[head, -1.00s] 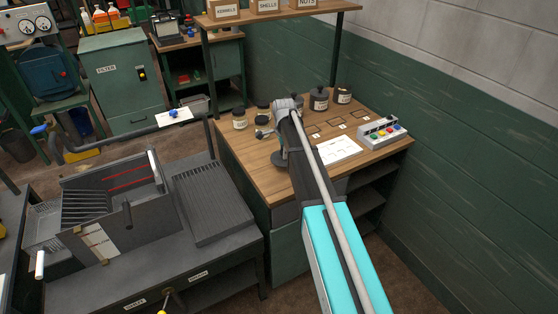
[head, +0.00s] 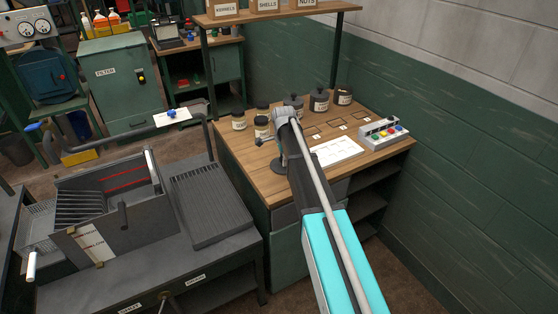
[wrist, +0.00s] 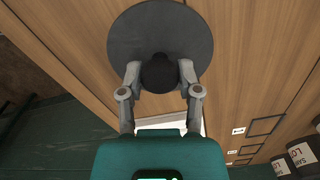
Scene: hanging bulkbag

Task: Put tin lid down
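The tin lid (wrist: 128,40) is a dark grey round disc with a black knob (wrist: 158,74), seen in the wrist view above the wooden worktop. My gripper (wrist: 159,77) has its two fingers closed on either side of the knob. The frames do not show clearly whether the lid touches the wood. In the head view my arm reaches over the front left part of the workbench (head: 250,172), left of a white sheet (head: 338,150).
Dark-lidded jars (head: 239,120) stand left of my arm, and more jars (head: 319,100) stand at the back. Outlined, labelled squares (head: 312,132) lie in front of those. A button box (head: 383,132) stands at the right. Shelf posts rise behind the bench.

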